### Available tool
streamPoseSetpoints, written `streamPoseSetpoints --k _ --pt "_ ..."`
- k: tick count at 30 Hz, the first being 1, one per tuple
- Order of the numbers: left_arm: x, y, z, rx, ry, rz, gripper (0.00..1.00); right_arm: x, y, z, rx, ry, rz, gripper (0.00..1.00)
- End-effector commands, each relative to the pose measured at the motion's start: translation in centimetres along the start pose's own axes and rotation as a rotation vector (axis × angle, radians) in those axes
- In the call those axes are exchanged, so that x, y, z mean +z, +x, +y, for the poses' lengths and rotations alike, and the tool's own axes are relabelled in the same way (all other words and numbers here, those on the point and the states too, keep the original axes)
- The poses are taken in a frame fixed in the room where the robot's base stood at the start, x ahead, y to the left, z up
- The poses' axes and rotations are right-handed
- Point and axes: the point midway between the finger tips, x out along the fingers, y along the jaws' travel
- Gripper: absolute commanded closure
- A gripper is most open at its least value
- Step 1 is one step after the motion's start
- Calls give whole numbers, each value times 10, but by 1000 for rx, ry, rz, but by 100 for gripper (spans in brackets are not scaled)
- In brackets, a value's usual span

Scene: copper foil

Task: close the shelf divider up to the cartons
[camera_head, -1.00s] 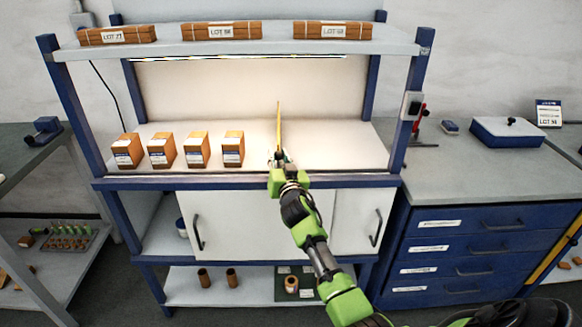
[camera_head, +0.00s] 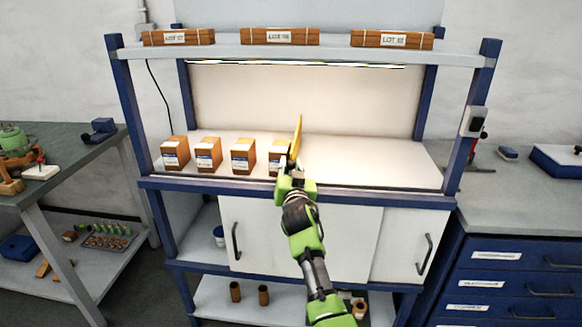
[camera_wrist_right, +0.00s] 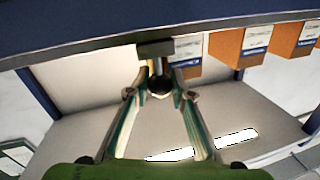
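The shelf divider is a thin yellow upright panel (camera_head: 297,135) on the workbench's white shelf. It stands at the right side of the rightmost carton (camera_head: 278,155); any small gap is hidden by the gripper. The cartons, orange-brown with white and blue labels, stand in a row to its left, including the leftmost one (camera_head: 175,153). My right gripper (camera_head: 291,170) is at the divider's front edge. In the right wrist view, its fingers (camera_wrist_right: 160,82) close around the divider's dark front knob, and cartons (camera_wrist_right: 225,50) show close to the right. My left gripper is not in view.
The shelf surface right of the divider is clear (camera_head: 370,165). Blue posts (camera_head: 465,125) bound the bench, and an upper shelf (camera_head: 300,52) carries wrapped bundles. White sliding doors (camera_head: 340,235) are below. A side table (camera_head: 75,150) stands left and a drawer cabinet (camera_head: 520,270) right.

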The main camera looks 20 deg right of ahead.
Motion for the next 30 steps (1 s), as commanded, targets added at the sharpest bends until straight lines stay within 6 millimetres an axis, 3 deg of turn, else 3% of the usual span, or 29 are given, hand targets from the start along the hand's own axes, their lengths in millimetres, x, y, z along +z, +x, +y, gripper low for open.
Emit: streamPoseSetpoints --k 16,30 --pt "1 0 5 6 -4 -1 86 1 -9 1 2 0 -1 62" --pt "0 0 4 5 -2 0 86 1 -90 1 1 1 -1 62"
